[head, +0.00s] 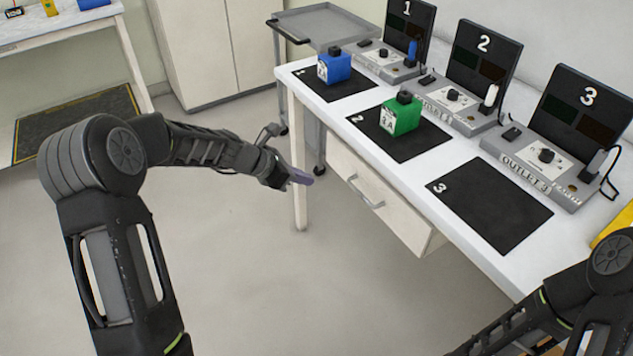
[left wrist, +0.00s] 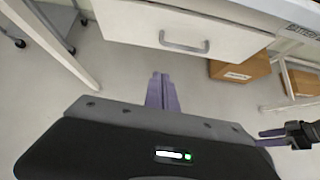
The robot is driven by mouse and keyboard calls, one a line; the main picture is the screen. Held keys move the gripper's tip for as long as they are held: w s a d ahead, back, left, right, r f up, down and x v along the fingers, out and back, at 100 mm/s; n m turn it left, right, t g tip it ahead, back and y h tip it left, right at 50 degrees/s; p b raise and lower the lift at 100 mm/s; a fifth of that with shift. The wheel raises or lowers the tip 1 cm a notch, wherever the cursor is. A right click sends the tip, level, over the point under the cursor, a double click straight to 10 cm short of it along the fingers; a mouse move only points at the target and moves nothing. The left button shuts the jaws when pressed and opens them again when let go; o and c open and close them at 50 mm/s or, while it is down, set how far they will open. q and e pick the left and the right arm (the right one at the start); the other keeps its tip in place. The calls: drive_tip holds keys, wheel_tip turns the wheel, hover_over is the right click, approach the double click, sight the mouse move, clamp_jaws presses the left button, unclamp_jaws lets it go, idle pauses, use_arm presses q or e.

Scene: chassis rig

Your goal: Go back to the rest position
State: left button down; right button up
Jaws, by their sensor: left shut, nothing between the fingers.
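My left gripper (head: 301,177) is out over the floor, to the left of the white bench (head: 455,178) and clear of it. Its purple fingers (left wrist: 161,92) are together with nothing between them, in front of the bench's drawer in the left wrist view. My right arm comes in at the lower right of the head view, with its gripper out of that frame.
The bench carries a blue block (head: 334,66) on mat 1, a green block (head: 401,115) on mat 2, an empty mat 3 (head: 490,204) and three outlet stations. The drawer (head: 378,190) looks slightly open. A grey cart (head: 318,24) stands behind; cardboard boxes (left wrist: 240,68) are below.

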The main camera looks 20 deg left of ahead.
use_arm(q)
drive_tip(key=shift+s+a+r, duration=0.2)
drive_tip(key=shift+s+r, duration=0.05)
idle(0.4)
drive_tip(key=s+d+f+m+g+y+p, duration=0.1)
drive_tip(key=s+f+m+y, duration=0.1)
drive_tip(key=s+f+m, duration=0.5)
drive_tip(key=s+d+f+m+g+y, duration=0.1)
drive_tip(key=s+d+f+m+y, duration=0.1)
drive_tip(key=s+f+m, duration=0.5)
drive_tip(key=s+d+f+m+g+p, duration=0.1)
drive_tip(key=s+d+m, duration=0.4)
drive_tip(key=s, duration=0.5)
drive_tip(key=s+d+f+m+g+h+p, duration=0.1)
drive_tip(key=s+d+f+m+g+p, duration=0.1)
drive_tip(key=s+d+f+m, duration=0.4)
drive_tip(key=s+d+g, duration=0.1)
drive_tip(key=s+d, duration=0.2)
drive_tip(key=s, duration=0.1)
drive_tip(key=shift+d+f+h, duration=0.15)
drive_tip(key=shift+h, duration=0.15)
